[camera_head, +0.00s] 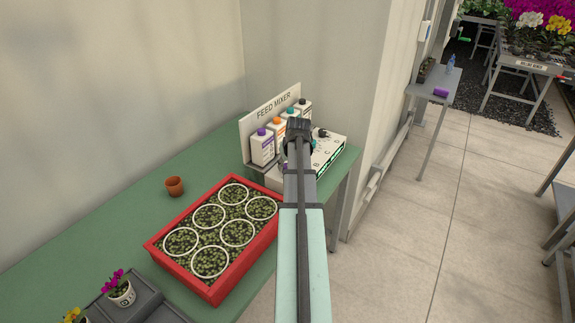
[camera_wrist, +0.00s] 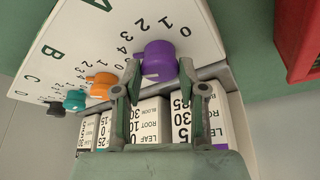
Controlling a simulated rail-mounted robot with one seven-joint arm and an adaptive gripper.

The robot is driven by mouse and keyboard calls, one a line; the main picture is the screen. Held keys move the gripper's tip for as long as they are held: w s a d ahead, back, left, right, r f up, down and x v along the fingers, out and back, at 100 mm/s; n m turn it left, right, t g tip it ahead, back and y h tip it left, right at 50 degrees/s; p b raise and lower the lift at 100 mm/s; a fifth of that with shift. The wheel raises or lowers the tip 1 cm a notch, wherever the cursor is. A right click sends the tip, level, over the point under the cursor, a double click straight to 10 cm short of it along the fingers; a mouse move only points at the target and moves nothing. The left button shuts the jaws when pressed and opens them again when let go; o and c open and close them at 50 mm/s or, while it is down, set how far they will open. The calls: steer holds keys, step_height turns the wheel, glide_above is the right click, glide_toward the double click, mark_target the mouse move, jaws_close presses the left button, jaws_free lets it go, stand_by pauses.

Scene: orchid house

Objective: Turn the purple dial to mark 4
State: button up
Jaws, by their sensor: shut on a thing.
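The purple dial (camera_wrist: 160,62) sits at the top of a row of dials on the white panel (camera_wrist: 100,32) of the feed mixer, with marks 0 to 4 arced around it. My gripper (camera_wrist: 159,72) is closed around it, one finger on each side. In the head view my gripper (camera_head: 298,128) reaches over the feed mixer (camera_head: 328,150), and my arm hides most of the dial.
Orange (camera_wrist: 102,85), teal (camera_wrist: 75,99) and black dials sit beside the purple one. Labelled bottles (camera_head: 262,148) stand close behind. A red tray (camera_head: 215,292) with white rings and a small clay pot (camera_head: 175,187) are on the green bench (camera_head: 120,220).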

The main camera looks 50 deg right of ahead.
steer(key=shift+a+m+g+h, duration=0.1)
steer(key=shift+m+g+h, duration=0.4)
steer(key=shift+m, duration=1.1)
steer(key=o, duration=1.1)
steer(key=v, duration=1.2)
steer(key=shift+w+f, duration=0.1)
